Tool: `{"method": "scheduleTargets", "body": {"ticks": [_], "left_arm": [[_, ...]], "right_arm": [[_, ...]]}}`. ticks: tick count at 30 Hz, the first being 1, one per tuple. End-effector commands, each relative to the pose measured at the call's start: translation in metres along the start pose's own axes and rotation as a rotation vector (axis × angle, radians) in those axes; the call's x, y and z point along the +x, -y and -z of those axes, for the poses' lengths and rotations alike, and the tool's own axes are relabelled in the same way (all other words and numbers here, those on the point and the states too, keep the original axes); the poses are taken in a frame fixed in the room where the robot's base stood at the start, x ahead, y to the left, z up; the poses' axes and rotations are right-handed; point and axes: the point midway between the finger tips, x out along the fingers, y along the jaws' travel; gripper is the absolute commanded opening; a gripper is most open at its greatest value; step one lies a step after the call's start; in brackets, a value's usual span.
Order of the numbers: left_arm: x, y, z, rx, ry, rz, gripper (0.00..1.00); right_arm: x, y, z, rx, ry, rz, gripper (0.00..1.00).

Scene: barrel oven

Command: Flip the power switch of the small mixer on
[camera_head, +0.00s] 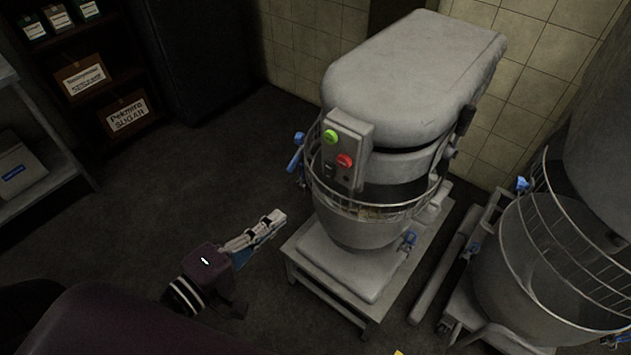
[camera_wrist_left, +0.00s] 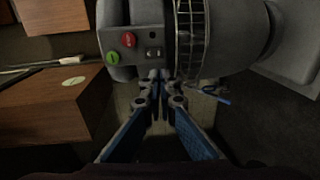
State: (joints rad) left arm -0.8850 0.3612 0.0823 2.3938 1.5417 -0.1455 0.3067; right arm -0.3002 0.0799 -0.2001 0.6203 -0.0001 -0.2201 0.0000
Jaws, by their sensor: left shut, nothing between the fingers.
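The small mixer (camera_head: 410,75) stands in the middle right of the head view, a grey machine with a bowl and a wire guard. Its control box (camera_head: 346,150) carries a green button, a red button and a small dark power switch (camera_head: 330,171) below them. In the left wrist view the power switch (camera_wrist_left: 153,53) sits beside the red button, just ahead of the fingertips. My left gripper (camera_head: 279,217) is shut and empty, to the left of the mixer bowl and lower than the box in the picture. It also shows in the left wrist view (camera_wrist_left: 159,77). My right gripper is not seen.
A larger mixer (camera_head: 560,270) with a wire guard stands at the right. Shelves with labelled boxes (camera_head: 127,112) are at the upper left, and a grey rack (camera_head: 50,165) is at the left edge. Blue-handled levers (camera_head: 295,158) stick out beside the bowl guard. The dark floor at left is clear.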

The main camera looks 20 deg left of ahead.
Motion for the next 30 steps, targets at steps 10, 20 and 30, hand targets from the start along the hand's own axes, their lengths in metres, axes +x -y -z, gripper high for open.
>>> {"method": "scheduleTargets", "body": {"ticks": [10,20,30], "left_arm": [[0.001,-0.001,0.000,-0.001,0.000,-0.001,0.00],[0.029,-0.008,0.001,-0.002,-0.001,-0.004,0.00],[0.087,-0.006,0.000,-0.001,-0.001,-0.003,0.00]], "right_arm": [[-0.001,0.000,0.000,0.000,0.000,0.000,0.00],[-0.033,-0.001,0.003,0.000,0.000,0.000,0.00],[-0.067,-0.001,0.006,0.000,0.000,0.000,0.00]]}}
